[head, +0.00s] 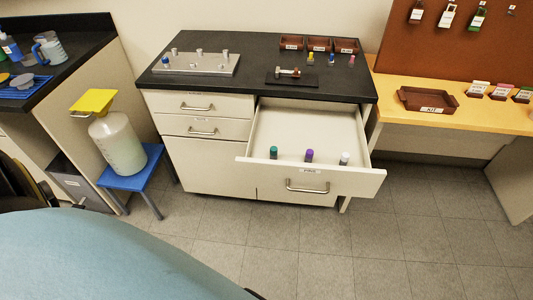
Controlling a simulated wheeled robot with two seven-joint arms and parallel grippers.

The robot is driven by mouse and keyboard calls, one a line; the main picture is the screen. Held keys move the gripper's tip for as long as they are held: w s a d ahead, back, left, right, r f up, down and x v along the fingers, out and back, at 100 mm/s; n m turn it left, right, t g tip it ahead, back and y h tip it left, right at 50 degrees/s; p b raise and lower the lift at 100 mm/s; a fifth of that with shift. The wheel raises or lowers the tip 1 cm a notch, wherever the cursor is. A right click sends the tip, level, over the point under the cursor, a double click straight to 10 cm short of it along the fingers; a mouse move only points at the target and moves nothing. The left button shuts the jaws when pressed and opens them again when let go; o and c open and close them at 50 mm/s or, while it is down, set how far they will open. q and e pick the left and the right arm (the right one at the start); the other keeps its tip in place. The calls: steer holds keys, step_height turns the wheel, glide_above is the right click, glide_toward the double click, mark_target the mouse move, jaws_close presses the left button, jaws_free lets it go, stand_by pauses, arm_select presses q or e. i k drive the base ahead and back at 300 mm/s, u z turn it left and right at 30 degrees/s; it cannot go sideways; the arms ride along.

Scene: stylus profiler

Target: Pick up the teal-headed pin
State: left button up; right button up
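The teal-headed pin (273,153) stands upright in the open drawer (302,128), at the left of a row near the drawer front. A purple-headed pin (309,155) stands in the middle of the row and a white-headed pin (345,158) at the right. The open drawer pulls out from the right side of the black-topped cabinet. Neither of my grippers is in view.
The cabinet's black top (262,88) holds a metal plate (197,64) with pegs, a small dark fixture (289,75), several coloured pins and brown trays (318,44). A carboy (117,145) stands on a blue stool (137,172) at left. The floor before the drawer is clear.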

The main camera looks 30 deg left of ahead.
mark_target(273, 149)
steer(key=k, duration=0.3)
steer(key=u, duration=0.9)
steer(key=i, duration=0.5)
steer(key=z, duration=0.05)
steer(key=k, duration=1.25)
steer(key=u, duration=0.85)
steer(key=i, duration=1.3)
steer(key=z, duration=0.9)
steer(key=i, duration=0.5)
steer(key=z, duration=0.5)
